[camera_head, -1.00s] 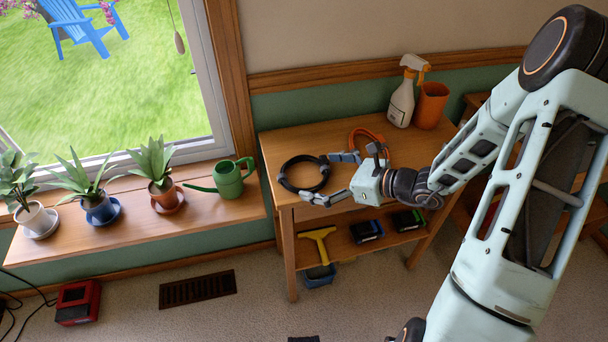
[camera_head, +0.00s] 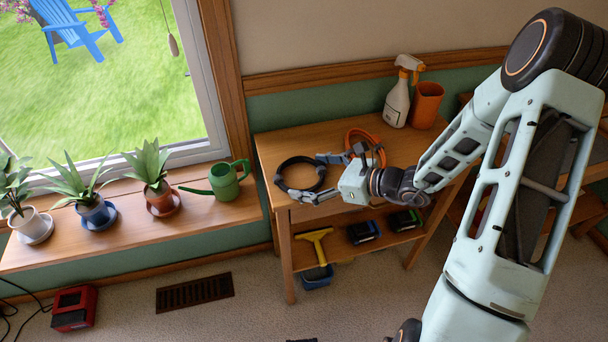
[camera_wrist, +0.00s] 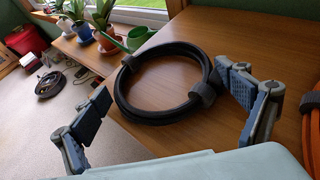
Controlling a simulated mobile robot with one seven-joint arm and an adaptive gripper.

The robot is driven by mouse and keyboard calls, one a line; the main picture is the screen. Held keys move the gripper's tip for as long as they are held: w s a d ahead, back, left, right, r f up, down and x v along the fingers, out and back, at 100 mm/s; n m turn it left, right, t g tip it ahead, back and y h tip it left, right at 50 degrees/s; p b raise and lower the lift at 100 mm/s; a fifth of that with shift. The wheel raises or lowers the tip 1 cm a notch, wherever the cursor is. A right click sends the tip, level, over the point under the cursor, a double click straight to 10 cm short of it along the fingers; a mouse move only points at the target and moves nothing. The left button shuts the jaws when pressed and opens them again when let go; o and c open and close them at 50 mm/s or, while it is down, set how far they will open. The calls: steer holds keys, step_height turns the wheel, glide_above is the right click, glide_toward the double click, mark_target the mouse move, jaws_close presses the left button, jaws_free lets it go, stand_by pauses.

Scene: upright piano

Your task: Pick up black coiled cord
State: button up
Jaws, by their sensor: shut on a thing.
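The black coiled cord (camera_head: 278,177) is a ring with dark ties, at the left end of the wooden table (camera_head: 283,140). It also shows in the wrist view (camera_wrist: 150,117), ahead of my gripper. My gripper (camera_head: 308,178) reaches in from the right, low over the table. Its two fingers stand on opposite sides of the ring and are shut on it, still well apart because of its width. In the wrist view, the right finger is against the ring by a tie. The left finger is near its other side; its exact contact is unclear. Whether the cord is clear of the tabletop is unclear.
An orange coiled cord (camera_head: 381,143) lies just behind my gripper. A spray bottle (camera_head: 397,103) and an orange cup (camera_head: 426,106) stand at the back. A green watering can (camera_head: 224,183) and potted plants line the sill to the left. The lower shelf holds tools.

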steer(key=shift+r, duration=0.15)
steer(key=shift+r+p, duration=0.55)
step_height(320, 180, up, 2)
steer(key=shift+p, duration=0.8)
steer(key=s+r+p, duration=0.1)
steer(key=r, duration=0.1)
steer(key=s+a+r+p, duration=0.1)
steer(key=s+r, duration=0.1)
steer(key=s+r+p, duration=0.1)
steer(key=shift+s+a+r+p, duration=0.15)
steer(key=shift+r+p, duration=0.15)
steer(key=shift+r, duration=0.1)
steer(key=s+a+r+p, duration=0.3)
steer(key=s+r+p, duration=0.1)
steer(key=s+p, duration=0.5)
steer(key=shift+p, duration=1)
